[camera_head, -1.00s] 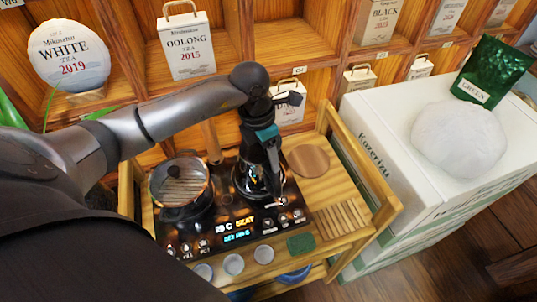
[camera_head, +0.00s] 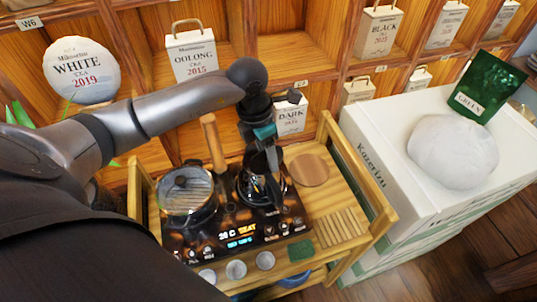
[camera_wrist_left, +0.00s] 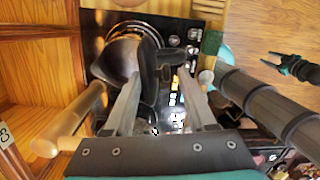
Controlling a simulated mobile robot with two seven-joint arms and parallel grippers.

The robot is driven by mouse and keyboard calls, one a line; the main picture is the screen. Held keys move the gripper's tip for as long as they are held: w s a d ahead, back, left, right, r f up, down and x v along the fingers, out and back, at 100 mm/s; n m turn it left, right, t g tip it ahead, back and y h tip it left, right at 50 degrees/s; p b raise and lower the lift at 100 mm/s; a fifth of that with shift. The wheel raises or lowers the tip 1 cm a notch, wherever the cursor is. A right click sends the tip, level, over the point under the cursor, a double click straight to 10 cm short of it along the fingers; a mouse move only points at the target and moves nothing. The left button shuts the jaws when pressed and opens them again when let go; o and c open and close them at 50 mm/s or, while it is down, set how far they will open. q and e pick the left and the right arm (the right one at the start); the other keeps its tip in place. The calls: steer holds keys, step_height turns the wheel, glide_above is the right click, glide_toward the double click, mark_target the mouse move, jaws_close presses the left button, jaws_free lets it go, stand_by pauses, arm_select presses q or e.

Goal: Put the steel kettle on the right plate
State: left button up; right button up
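The steel kettle (camera_head: 248,187) stands upright on the right side of the black cooktop (camera_head: 215,243), over the right plate, which it mostly hides. Its steel body (camera_wrist_left: 122,58) and black handle (camera_wrist_left: 149,68) also show in the left wrist view. My left gripper (camera_head: 268,160) is just above the kettle. In the wrist view its two fingers (camera_wrist_left: 160,95) are apart with the handle's near end between them, and I see no clear contact. My right gripper (camera_wrist_left: 272,60) seems to show small at the right of the wrist view; its opening is unclear.
A glass pot (camera_head: 186,192) stands on the cooktop's left side. A wooden handle (camera_head: 213,143) rises between pot and kettle. A round wooden board (camera_head: 309,170) and a green pad (camera_head: 301,250) lie to the right. Several small white cups (camera_head: 236,269) line the front.

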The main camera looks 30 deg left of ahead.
arm_select(q)
steer(key=shift+s+a+r+p, duration=0.1)
steer(key=shift+a+r+p, duration=0.1)
steer(key=shift+r+p, duration=0.95)
steer(key=shift+s+a+r+p, duration=0.15)
steer(key=shift+r+p, duration=0.45)
steer(key=shift+r, duration=1)
